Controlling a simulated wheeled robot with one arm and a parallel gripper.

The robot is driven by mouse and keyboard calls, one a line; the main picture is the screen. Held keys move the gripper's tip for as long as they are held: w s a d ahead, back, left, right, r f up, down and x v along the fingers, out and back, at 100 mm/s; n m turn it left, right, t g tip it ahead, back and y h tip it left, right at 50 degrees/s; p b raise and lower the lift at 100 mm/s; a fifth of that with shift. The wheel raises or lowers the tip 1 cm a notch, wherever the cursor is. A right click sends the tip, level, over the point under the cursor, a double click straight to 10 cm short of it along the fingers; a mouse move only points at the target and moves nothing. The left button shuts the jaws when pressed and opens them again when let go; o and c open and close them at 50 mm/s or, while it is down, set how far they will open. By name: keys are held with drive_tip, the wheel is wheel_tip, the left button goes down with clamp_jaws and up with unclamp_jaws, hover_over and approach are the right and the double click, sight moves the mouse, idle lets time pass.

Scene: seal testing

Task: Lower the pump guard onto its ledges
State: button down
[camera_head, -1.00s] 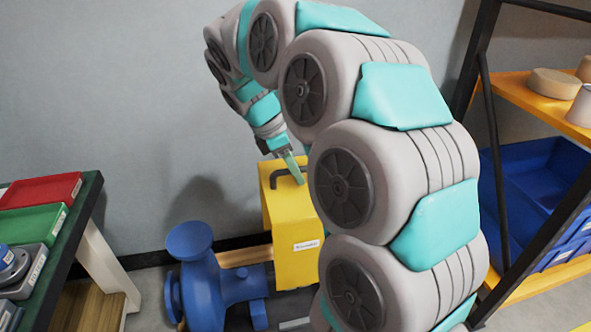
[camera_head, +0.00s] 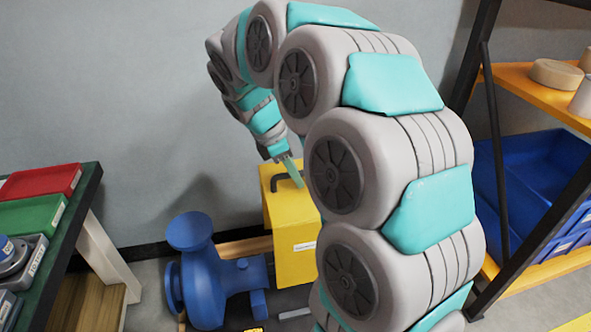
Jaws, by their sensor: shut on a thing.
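The yellow pump guard (camera_head: 296,253) is in the middle of the head view, upright, with a dark handle on its top. My gripper (camera_head: 292,172) is at this handle, shut on it from above. My arm hides the guard's right side. A dark shaft piece (camera_head: 290,300) shows below the guard's lower edge. The ledges cannot be made out, and whether the guard touches anything below is not clear.
A green-topped bench (camera_head: 66,225) with red and green trays stands at the left. A rack with an orange shelf (camera_head: 520,90) and blue bins (camera_head: 545,165) stands at the right. A grey wall is behind the guard.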

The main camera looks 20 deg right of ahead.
sight(293, 188)
drive_tip(key=shift+f+b, duration=0.35)
drive_tip(key=shift+f, duration=2.45)
drive_tip(key=shift+f+b, duration=0.55)
drive_tip(key=shift+f, duration=2.2)
drive_tip(key=shift+f, duration=1.55)
drive_tip(key=shift+f+b, duration=0.55)
drive_tip(key=shift+f, duration=1.9)
